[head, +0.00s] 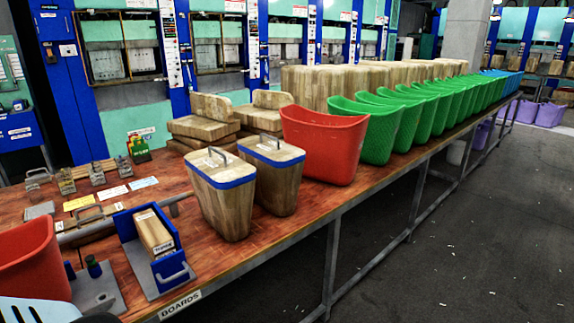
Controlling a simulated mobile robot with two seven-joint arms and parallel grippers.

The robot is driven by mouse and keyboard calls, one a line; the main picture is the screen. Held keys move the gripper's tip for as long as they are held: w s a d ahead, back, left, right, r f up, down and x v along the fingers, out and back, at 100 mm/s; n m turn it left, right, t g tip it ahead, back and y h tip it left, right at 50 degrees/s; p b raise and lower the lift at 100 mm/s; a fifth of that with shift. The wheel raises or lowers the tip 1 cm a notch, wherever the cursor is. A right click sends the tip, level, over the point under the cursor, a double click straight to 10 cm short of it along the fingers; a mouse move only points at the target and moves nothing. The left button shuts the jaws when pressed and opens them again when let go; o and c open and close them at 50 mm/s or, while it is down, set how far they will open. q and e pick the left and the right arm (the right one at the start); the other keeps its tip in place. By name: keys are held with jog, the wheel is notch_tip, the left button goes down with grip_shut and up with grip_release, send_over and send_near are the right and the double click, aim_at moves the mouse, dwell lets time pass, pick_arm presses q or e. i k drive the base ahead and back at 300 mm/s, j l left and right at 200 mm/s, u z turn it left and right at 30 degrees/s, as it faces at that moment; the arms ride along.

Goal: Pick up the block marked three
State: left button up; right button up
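A light wooden block (153,233) sits in an open blue holder (137,260) near the front left of the bench. I cannot make out a number on either. A pale piece at the bottom left corner looks like part of my own arm. Neither gripper's fingers show.
The wooden bench (262,236) runs back to the right. A red bin (325,143), a row of green bins (365,128) and stacked wooden pieces (204,120) stand on it. Another red bin (30,262) is at the left edge.

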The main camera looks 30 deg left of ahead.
aim_at(279, 165)
jog(key=i+u, duration=0.15)
jog(key=i, duration=0.5)
jog(key=i+l+u, duration=0.1)
jog(key=i, duration=0.55)
jog(key=i+l+u, duration=0.15)
jog(key=i+u, duration=0.25)
jog(key=i+l+u, duration=0.95)
jog(key=u, duration=0.2)
jog(key=l, duration=0.1)
